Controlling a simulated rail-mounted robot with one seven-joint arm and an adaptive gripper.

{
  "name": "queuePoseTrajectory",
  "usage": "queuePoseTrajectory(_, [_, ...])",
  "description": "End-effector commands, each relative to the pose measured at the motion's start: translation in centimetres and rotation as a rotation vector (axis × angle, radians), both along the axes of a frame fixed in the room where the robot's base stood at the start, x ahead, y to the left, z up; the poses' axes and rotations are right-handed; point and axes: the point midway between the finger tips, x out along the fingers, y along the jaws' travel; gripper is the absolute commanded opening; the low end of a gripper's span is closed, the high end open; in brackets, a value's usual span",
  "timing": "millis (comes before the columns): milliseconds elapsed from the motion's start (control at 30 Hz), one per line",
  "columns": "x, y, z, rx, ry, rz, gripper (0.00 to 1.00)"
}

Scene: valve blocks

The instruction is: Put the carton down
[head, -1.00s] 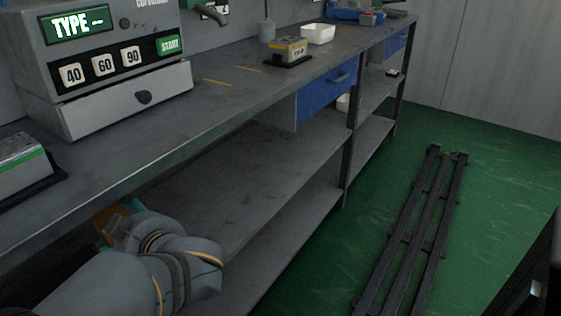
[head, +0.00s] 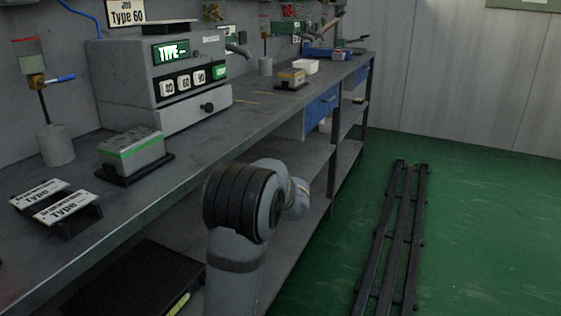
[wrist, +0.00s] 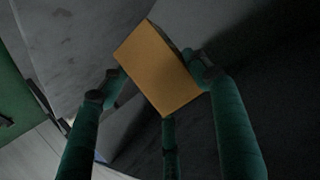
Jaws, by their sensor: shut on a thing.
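The carton (wrist: 158,70) is a plain orange-brown box, seen tilted in the wrist view. My gripper (wrist: 152,80) is shut on it, with dark green fingers on its left and right sides and another finger below. A grey surface lies behind the carton; I cannot tell whether the carton touches it. In the head view my grey arm stands in front of the workbench (head: 250,125), and the gripper and carton are hidden there.
On the bench stand a grey tester (head: 130,75) with a drawer, a green-striped block (head: 131,150), "Type" signs (head: 66,205), a yellow block (head: 291,77) and a white bin (head: 305,66). The lower shelf (head: 285,205) is partly bare. Dark rails (head: 400,230) lie on the green floor.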

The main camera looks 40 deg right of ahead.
Motion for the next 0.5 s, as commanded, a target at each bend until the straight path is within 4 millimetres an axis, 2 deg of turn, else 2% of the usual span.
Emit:
queuePoseTrajectory(33, [1.3,-3.4,-0.3,0.001,-0.002,0.008,0.26])
queuePoseTrajectory(200, [4.6,-12.7,-1.6,0.003,-0.002,0.034,0.26])
queuePoseTrajectory(300, [5.7,-17.4,-3.0,0.002,0.001,0.045,0.26])
queuePoseTrajectory(400, [6.2,-20.9,-4.4,0.001,0.006,0.052,0.26])
queuePoseTrajectory(500, [6.4,-23.5,-5.7,-0.001,0.010,0.055,0.26])
